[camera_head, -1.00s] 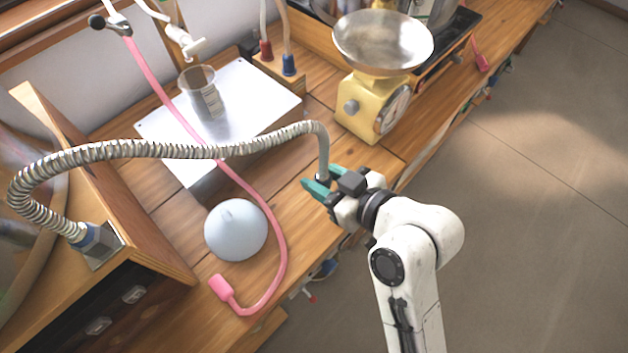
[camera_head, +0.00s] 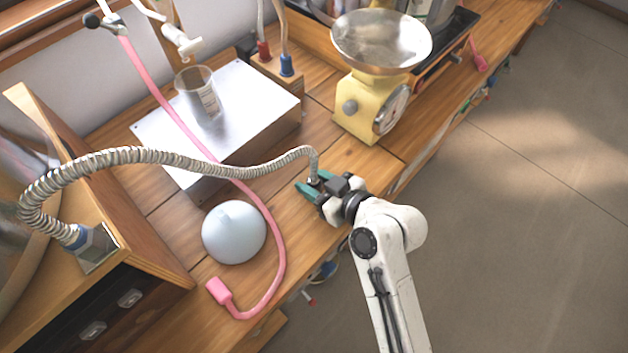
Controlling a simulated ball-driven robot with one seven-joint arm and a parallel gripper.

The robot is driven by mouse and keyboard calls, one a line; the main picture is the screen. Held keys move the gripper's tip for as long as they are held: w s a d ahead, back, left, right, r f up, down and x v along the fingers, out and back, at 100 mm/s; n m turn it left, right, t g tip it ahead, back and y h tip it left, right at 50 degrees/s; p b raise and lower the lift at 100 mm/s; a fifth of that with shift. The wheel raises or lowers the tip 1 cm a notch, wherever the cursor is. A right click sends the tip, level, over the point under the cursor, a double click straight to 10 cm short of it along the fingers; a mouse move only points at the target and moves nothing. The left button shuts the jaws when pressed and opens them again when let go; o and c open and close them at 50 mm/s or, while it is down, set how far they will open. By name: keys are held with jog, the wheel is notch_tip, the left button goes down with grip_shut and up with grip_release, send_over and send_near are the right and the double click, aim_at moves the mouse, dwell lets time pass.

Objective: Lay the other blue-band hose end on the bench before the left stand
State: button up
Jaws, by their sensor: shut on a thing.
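A ribbed grey metal hose (camera_head: 180,157) runs from a blue-banded fitting (camera_head: 75,240) on the wooden stand (camera_head: 150,255) at the left, arching over the bench to the right. My gripper (camera_head: 311,187) has its teal fingers shut on the hose's far end (camera_head: 314,163), which points down just above or at the bench (camera_head: 345,162); I cannot tell whether it touches. Any blue band on the held end is hidden by the fingers.
A pale blue dome (camera_head: 234,232) and a pink hose (camera_head: 281,255) lie on the bench left of my gripper. A metal box (camera_head: 245,105) bears a beaker (camera_head: 199,92). A yellow scale (camera_head: 362,104) stands behind. Bare wood lies between scale and gripper.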

jog(key=shift+f, duration=0.1)
jog(key=o, duration=1.2)
jog(key=shift+s+d+r, duration=0.1)
jog(key=shift+d+r, duration=0.05)
jog(key=shift+r, duration=0.05)
jog(key=v, duration=1.1)
jog(key=shift+s+d+r, duration=0.15)
jog(key=shift+r, duration=0.1)
jog(key=s+d+f+m+g+h, duration=0.2)
jog(key=s+d+f+m+h, duration=0.1)
jog(key=s+d, duration=0.3)
jog(key=s+d+f+m+g+h, duration=0.3)
jog(key=s+d+f+m+h, duration=0.1)
jog(key=s+d, duration=0.3)
jog(key=s+d+f+m+g+h, duration=0.2)
jog(key=s+d, duration=0.4)
jog(key=d, duration=0.3)
jog(key=shift+s+f+m+h, duration=0.2)
jog(key=shift+f+m+h, duration=0.3)
jog(key=shift+f, duration=0.2)
jog(key=shift+s+f+m+h, duration=0.15)
jog(key=shift+f+m+h, duration=0.3)
jog(key=shift+f, duration=0.25)
